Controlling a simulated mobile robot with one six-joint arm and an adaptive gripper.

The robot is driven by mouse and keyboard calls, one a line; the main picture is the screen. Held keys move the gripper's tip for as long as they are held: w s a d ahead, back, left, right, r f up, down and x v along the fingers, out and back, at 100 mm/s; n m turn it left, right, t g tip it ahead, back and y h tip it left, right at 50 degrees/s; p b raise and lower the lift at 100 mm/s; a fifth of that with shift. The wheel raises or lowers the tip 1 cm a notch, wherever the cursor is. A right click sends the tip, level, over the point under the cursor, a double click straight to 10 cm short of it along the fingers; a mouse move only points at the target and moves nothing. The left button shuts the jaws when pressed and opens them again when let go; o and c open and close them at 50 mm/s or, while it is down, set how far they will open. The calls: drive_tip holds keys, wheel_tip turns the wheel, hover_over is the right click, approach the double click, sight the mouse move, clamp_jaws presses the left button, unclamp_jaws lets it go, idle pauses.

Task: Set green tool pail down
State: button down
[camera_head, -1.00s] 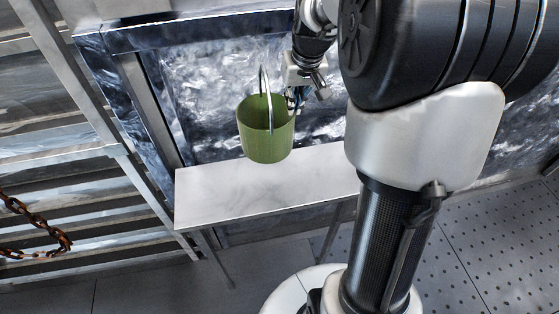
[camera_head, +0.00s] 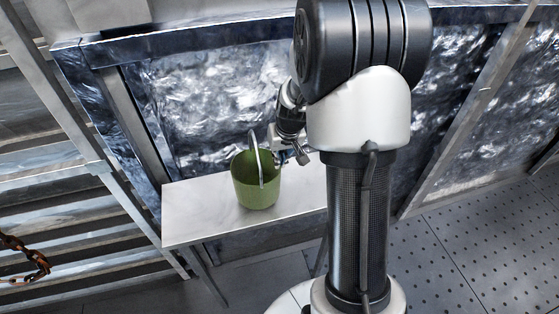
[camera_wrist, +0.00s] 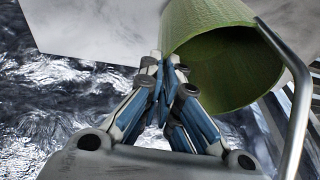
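The green tool pail (camera_head: 257,186) is upright over the white table (camera_head: 195,213) in the head view, with its metal handle raised. I cannot tell for sure whether its base touches the tabletop. My gripper (camera_head: 300,157) is at the pail's right side, near its rim. In the wrist view the green pail (camera_wrist: 225,70) fills the upper right, and my gripper's fingers (camera_wrist: 168,68) are close together on its near wall at the rim. The fingertips are partly hidden by the pail wall.
The tabletop is bare to the left of the pail. Dark, shiny wall panels (camera_head: 205,110) stand behind the table. A slatted rack (camera_head: 70,220) is at the left, with a rusty chain (camera_head: 28,258). Perforated floor (camera_head: 470,240) lies at the right.

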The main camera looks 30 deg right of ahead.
drive_tip(key=shift+w+f, duration=0.15)
drive_tip(key=shift+f, duration=0.45)
drive_tip(key=c, duration=2.3)
unclamp_jaws()
drive_tip(key=shift+f, duration=0.2)
drive_tip(key=o, duration=0.5)
drive_tip(key=shift+r, duration=0.15)
